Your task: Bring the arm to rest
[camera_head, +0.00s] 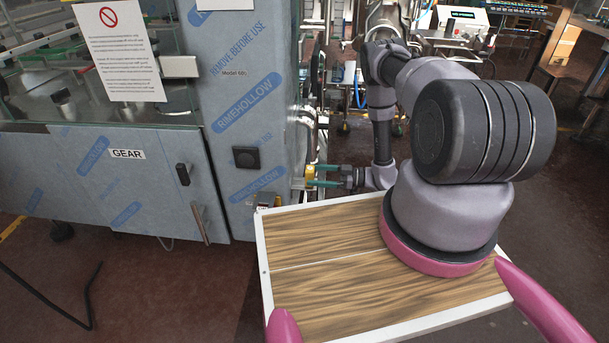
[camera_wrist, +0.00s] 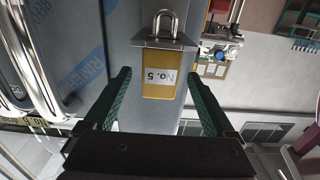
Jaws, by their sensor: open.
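My gripper (camera_head: 312,175) is open, its two green fingers pointing left towards the side of the film-wrapped machine (camera_head: 245,100). The padlock's steel shackle (camera_wrist: 168,18) passes at a metal plate (camera_wrist: 165,43) above the yellow body. My arm reaches out over the wood-topped platform and down to the machine's side.
Pipes and equipment (camera_head: 345,75) stand behind my gripper. A machine with a display (camera_head: 462,20) is at the back right. Dark floor (camera_head: 560,220) is open at the right.

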